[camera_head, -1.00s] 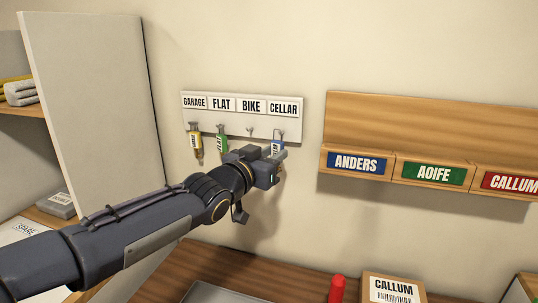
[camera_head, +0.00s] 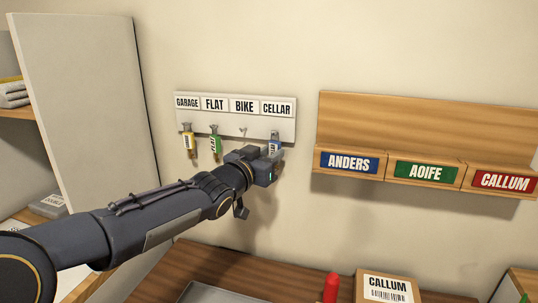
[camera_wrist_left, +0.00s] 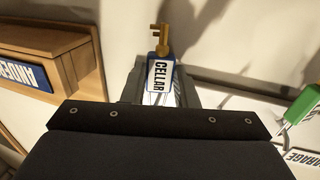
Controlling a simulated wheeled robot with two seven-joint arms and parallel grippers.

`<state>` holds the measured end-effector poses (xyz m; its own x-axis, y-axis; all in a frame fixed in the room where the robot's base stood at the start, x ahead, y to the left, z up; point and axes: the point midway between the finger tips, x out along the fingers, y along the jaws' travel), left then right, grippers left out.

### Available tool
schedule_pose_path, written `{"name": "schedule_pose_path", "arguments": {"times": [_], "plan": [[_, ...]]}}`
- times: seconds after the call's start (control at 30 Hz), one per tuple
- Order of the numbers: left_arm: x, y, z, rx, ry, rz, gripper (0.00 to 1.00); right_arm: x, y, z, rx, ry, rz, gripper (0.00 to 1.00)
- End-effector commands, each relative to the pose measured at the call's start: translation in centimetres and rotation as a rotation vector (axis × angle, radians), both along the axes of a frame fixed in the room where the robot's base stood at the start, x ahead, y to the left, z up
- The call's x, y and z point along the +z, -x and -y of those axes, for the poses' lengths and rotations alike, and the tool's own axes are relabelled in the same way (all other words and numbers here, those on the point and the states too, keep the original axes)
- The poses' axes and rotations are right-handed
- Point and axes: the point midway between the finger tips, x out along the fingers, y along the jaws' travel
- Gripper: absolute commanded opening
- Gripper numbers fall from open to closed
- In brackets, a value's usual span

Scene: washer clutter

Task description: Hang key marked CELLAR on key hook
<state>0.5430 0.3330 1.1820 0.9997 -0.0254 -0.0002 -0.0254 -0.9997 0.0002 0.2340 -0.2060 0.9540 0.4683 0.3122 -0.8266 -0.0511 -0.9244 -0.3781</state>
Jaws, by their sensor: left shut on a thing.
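The key marked CELLAR has a blue tag (camera_head: 275,143) with a white label; in the left wrist view the tag reads CELLAR (camera_wrist_left: 161,78) and its gold key (camera_wrist_left: 163,40) sticks out beyond it. My left gripper (camera_head: 271,156) is shut on the tag, close to the wall. The white key hook board (camera_head: 225,122) has labels GARAGE, FLAT, BIKE and CELLAR. The tag's upper end overlaps the hook under the CELLAR label (camera_head: 277,108). I cannot tell whether its ring is around that hook. My right gripper is not in view.
The BIKE hook (camera_head: 243,131) is bare. A wooden name rack (camera_head: 420,125) is at the right. A red object (camera_head: 331,287) and a CALLUM box (camera_head: 386,287) stand below.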

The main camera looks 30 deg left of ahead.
Motion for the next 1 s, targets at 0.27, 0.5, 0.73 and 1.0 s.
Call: {"name": "schedule_pose_path", "arguments": {"times": [0.27,0.5,0.73,1.0], "plan": [[0.0,0.0,0.0,0.000,0.000,0.001,0.05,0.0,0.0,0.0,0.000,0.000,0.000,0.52],[0.0,0.0,0.0,0.000,0.000,0.001,0.39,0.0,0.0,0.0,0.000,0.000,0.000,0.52],[0.0,0.0,0.0,0.000,0.000,0.001,0.52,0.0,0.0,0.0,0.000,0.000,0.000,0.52],[0.1,1.2,0.0,0.000,0.000,0.002,0.52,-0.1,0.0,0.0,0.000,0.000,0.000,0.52]]}}
